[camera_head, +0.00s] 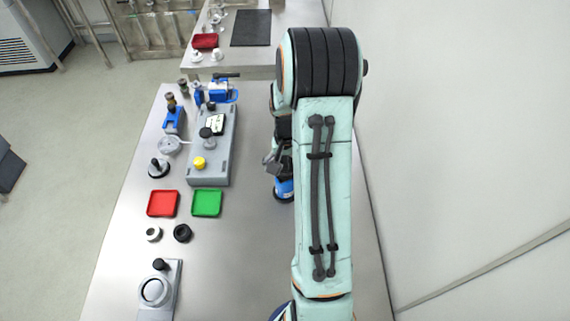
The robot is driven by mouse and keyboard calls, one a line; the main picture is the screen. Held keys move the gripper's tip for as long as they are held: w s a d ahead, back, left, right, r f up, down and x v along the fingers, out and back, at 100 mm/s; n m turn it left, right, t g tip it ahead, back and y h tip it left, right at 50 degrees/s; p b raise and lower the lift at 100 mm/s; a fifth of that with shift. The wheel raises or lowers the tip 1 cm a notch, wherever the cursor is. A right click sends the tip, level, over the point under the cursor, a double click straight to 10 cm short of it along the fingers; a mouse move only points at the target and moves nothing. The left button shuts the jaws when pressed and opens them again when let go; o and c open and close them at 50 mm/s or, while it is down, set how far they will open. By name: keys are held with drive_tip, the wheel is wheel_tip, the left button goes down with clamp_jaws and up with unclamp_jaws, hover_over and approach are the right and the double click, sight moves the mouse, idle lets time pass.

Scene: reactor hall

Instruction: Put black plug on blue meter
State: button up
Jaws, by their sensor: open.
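A black round plug-like piece (182,233) lies on the steel table in front of the green tray. I cannot tell for sure that it is the black plug, as other black-topped pieces are near. A blue device (173,121) with a dark knob on top stands left of the grey block; another blue device (215,92) is at the block's far end. I cannot tell which is the blue meter. My gripper (272,162) is open and right of the grey block, partly hidden by my arm. A blue round part (284,190) shows just below it, partly hidden.
The grey block (222,165) carries a yellow knob (199,162) and black knobs. A red tray (162,204) and green tray (207,203) lie in front, with a white-topped ring (153,234) and a grey fixture (156,291) nearer. The table's centre front is clear.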

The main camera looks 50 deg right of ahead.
wheel_tip(320, 180, up, 12)
drive_tip(key=shift+r, duration=0.15)
drive_tip(key=s+a+r+n, duration=0.1)
drive_tip(key=a+r+n, duration=0.2)
drive_tip(key=a, duration=0.7)
drive_tip(key=s+a+n, duration=0.7)
drive_tip(key=s+a, duration=0.7)
drive_tip(key=a, duration=0.1)
drive_tip(key=shift+y, duration=0.4)
drive_tip(key=shift+d, duration=0.1)
